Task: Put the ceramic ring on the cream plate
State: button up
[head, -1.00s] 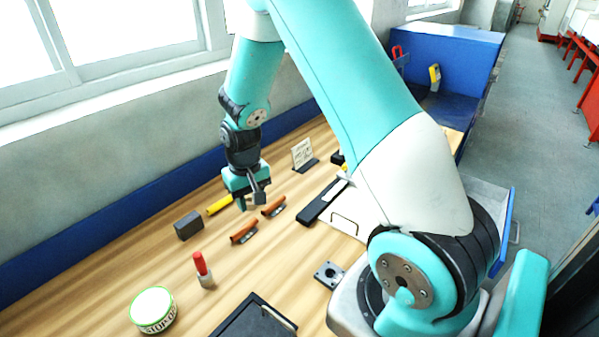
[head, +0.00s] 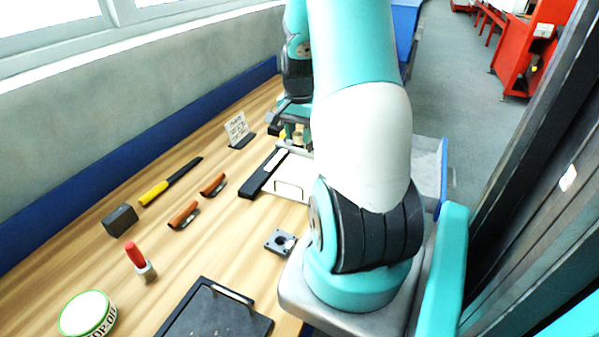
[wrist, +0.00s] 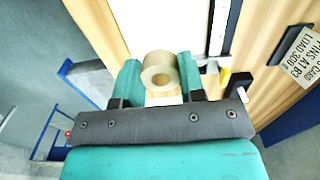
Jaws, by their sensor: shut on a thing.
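The ceramic ring (wrist: 153,63) is a short beige tube with a hole through it. In the wrist view it sits between the two teal fingers of my gripper (wrist: 158,76), which is shut on it. In the head view my gripper (head: 292,130) is held near the far right end of the bench, beyond the white tray, partly hidden by my own arm.

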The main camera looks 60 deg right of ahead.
aim_at(299, 180)
notch_tip(299, 180, down, 13)
jog(key=shift+r+p, duration=0.2)
jog(key=shift+p, duration=0.5)
jog(key=shift+f, duration=0.15)
jog(key=o, duration=0.9)
